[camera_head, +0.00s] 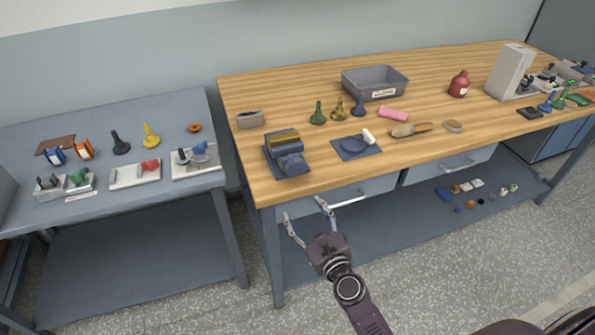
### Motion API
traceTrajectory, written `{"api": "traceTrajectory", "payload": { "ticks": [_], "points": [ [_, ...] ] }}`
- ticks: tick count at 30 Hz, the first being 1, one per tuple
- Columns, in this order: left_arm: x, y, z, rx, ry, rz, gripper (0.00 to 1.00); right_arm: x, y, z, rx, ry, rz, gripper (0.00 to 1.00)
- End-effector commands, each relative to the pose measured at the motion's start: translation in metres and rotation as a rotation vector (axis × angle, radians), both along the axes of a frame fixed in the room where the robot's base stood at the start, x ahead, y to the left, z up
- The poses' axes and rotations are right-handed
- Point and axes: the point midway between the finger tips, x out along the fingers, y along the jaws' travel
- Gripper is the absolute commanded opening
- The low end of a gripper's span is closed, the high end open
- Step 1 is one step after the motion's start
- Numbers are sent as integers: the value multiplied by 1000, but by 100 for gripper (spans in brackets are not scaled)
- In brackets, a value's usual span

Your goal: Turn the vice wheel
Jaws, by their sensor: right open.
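A blue-grey vice (287,152) with a brass-coloured top stands at the front left corner of the wooden workbench. A rounded blue part shows at its front, but I cannot clearly make out the wheel. My right gripper (303,206) is open and empty. It shows below the vice, in front of the bench's left drawer, with its fingers pointing toward the bench. It is apart from the vice. My left gripper is not in view.
The wooden workbench (240,98) holds a grey bin (374,94), a blue dish mat (373,154), several stamp-like pieces and a red bottle (459,84). A drawer handle (352,201) is close by my right gripper. A grey side table (180,110) stands left.

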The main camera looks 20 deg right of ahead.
Motion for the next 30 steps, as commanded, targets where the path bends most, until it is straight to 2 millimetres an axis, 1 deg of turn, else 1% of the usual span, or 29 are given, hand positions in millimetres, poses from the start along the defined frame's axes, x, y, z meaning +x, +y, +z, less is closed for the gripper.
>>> {"api": "traceTrajectory", "payload": {
  "ticks": [1, 3, 6, 8, 18, 21, 25, 30],
  "points": [
    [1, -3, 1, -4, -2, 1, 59, 5, -4, 26, 108, -40, -23, 59],
    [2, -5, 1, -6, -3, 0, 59, 9, -8, 50, 220, -77, -42, 59],
    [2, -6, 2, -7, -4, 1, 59, 13, -11, 66, 304, -103, -53, 59],
    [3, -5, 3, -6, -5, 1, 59, 18, -12, 69, 320, -108, -55, 59],
    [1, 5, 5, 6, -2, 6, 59, 69, -9, 68, 316, -106, -53, 59],
    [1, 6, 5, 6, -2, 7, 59, 80, -9, 68, 316, -105, -54, 59],
    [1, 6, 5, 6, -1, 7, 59, 87, -9, 67, 315, -104, -53, 59],
    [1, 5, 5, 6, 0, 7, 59, 89, -9, 67, 315, -104, -53, 59]
  ]
}}
